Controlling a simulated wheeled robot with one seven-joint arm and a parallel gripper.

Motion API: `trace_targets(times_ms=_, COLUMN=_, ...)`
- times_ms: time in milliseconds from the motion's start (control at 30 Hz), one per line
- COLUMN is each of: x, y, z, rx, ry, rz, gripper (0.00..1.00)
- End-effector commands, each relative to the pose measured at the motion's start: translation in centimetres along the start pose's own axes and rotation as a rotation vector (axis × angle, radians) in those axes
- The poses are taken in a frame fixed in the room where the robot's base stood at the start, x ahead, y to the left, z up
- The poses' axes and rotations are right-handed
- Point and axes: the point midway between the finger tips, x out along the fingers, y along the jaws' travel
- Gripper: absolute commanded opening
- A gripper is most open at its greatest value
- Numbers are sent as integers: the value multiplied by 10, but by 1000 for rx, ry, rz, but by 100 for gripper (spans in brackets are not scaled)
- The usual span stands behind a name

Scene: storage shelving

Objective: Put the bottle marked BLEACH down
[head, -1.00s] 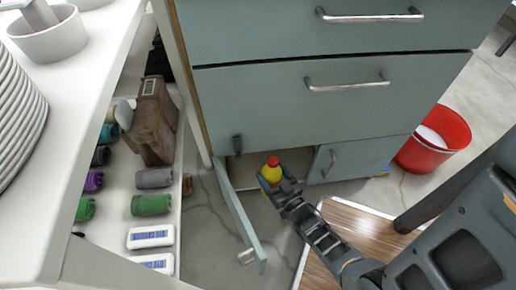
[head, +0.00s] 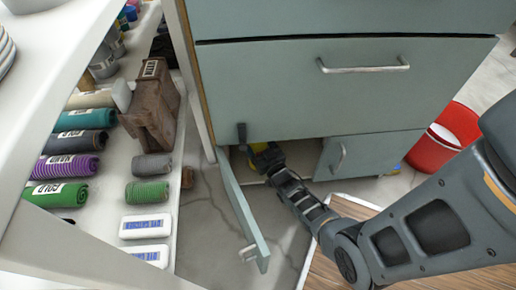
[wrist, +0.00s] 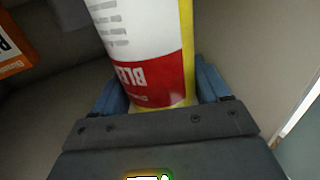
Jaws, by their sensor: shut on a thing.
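The bottle marked BLEACH (wrist: 145,60) fills the middle of the wrist view, with a white and red label on a yellow body. My gripper (wrist: 155,100) is shut on it, with blue finger pads at both sides. In the head view my gripper (head: 268,160) reaches into the open lower left compartment of the green cabinet (head: 285,80). A bit of the yellow bottle (head: 259,147) shows there; its top is hidden by the drawer front above. The bottle's base, and whether it touches the compartment floor, are hidden.
The open cabinet door (head: 243,215) stands left of my arm. An orange and white box (wrist: 15,45) is left of the bottle inside the compartment. A red bucket (head: 445,140) stands at right. Shelves with rolled towels (head: 70,168) are at left.

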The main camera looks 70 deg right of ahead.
Motion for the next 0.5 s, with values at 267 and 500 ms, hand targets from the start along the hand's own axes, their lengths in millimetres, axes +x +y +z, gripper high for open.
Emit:
trace_targets(times_ms=267, x=2, y=1, z=8, rx=-2, ry=7, rz=0, gripper=0)
trace_targets(times_ms=500, x=2, y=1, z=10, rx=-2, ry=7, rz=-1, gripper=0)
